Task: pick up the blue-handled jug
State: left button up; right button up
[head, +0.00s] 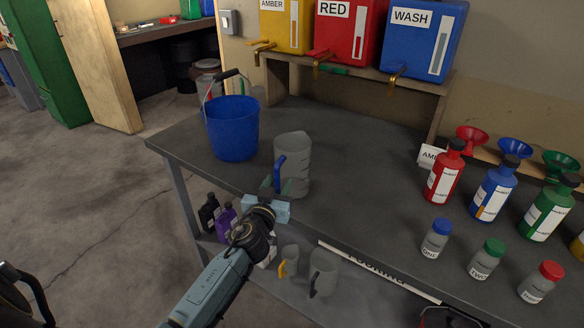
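The blue-handled jug (297,152) is a grey, translucent measuring jug. It stands upright near the front edge of the dark workbench (350,150), with its blue handle facing left and toward me. My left gripper (278,188) is at the lower part of that handle, its fingers beside it. The gripper body and wrist hide the front, so I cannot tell whether the fingers are closed on the handle. My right gripper is not in view.
A blue bucket (232,135) stands left of the jug. Red (444,175), blue (493,190) and green bottles stand at right, with small capped jars (435,240) in front. Two more jugs (322,272) are below the bench top. Bench right of the jug is clear.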

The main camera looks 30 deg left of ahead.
pick_arm(q)
grip_shut()
jog(key=shift+r, duration=0.1)
